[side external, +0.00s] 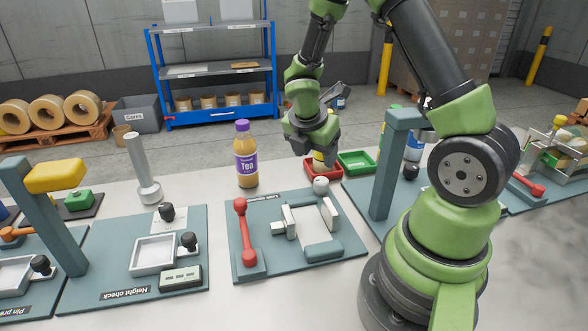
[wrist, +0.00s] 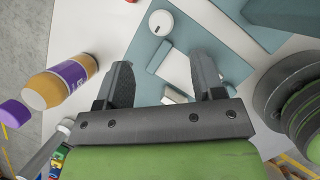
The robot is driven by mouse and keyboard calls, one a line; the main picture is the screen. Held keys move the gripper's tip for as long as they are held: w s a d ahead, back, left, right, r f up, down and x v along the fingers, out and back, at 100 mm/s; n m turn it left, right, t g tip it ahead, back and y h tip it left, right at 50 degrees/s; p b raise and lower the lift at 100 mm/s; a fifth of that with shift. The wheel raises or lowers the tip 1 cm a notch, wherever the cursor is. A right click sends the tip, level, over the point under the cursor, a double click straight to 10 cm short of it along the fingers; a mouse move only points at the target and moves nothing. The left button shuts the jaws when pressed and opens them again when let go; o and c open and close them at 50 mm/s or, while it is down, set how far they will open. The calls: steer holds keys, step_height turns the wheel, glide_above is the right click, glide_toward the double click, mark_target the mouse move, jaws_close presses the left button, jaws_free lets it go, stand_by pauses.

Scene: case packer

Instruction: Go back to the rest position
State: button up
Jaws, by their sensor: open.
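My gripper (side external: 322,152) hangs above the back edge of the middle fixture plate (side external: 265,205), pointing down. In the wrist view its two fingers (wrist: 162,78) are spread apart with nothing held between them. A tea bottle (side external: 246,165) with a purple cap and label stands upright on the table behind the plate, left of my gripper and apart from it. The bottle also shows at the left of the wrist view (wrist: 62,84). Part of a yellow item behind my fingers is hidden in the side view.
The middle plate carries a red-handled lever (side external: 244,232) and a clamp frame (side external: 333,215). A height check station (side external: 150,255) lies left, with a grey post (side external: 142,165) behind it. Red (side external: 312,174) and green (side external: 357,161) trays sit behind; a teal gantry (side external: 385,165) rises at right.

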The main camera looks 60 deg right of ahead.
steer(key=s+a+r+m+t+y, duration=0.3)
steer(key=s+a+r+m, duration=0.2)
steer(key=a+r+m, duration=0.3)
steer(key=s+a+r+m+t+y, duration=0.3)
steer(key=s+a+r+m, duration=0.3)
steer(key=a+r+m, duration=0.3)
step_height(320, 180, up, 2)
steer(key=m+t, duration=0.1)
steer(key=m, duration=0.3)
steer(key=shift+r+y, duration=0.15)
steer(key=shift+y, duration=0.15)
